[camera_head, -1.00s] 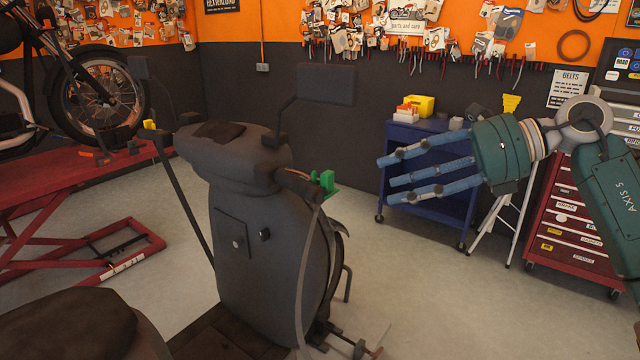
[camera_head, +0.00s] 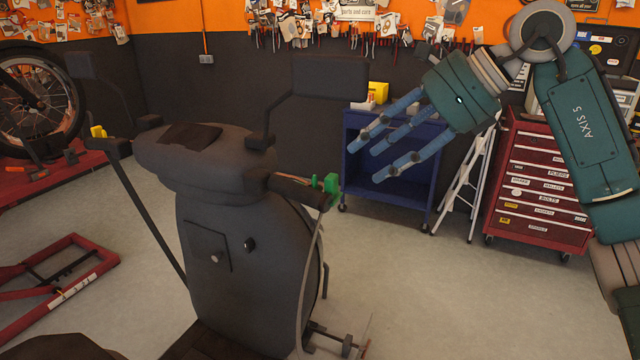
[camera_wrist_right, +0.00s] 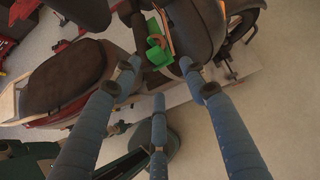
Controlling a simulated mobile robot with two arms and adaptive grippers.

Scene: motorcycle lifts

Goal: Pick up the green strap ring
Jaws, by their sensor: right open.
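The green strap ring (camera_head: 330,186) is at the right end of the handlebar of a dark grey scooter. In the right wrist view, the green ring (camera_wrist_right: 157,50) shows at the top centre, just beyond the fingertips, with a curved green band around an opening. My right gripper (camera_head: 372,152) is open, its blue fingers spread, above and to the right of the ring. Its fingers (camera_wrist_right: 158,82) also show in the right wrist view with nothing between them. The gripper looks apart from the ring. My left gripper is not in view.
The scooter (camera_head: 215,225) has a mirror (camera_head: 330,77) standing up close to the ring. A blue cart (camera_head: 400,190), a white stepladder (camera_head: 465,180) and a red tool cabinet (camera_head: 545,185) stand behind. The floor right of the scooter is clear.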

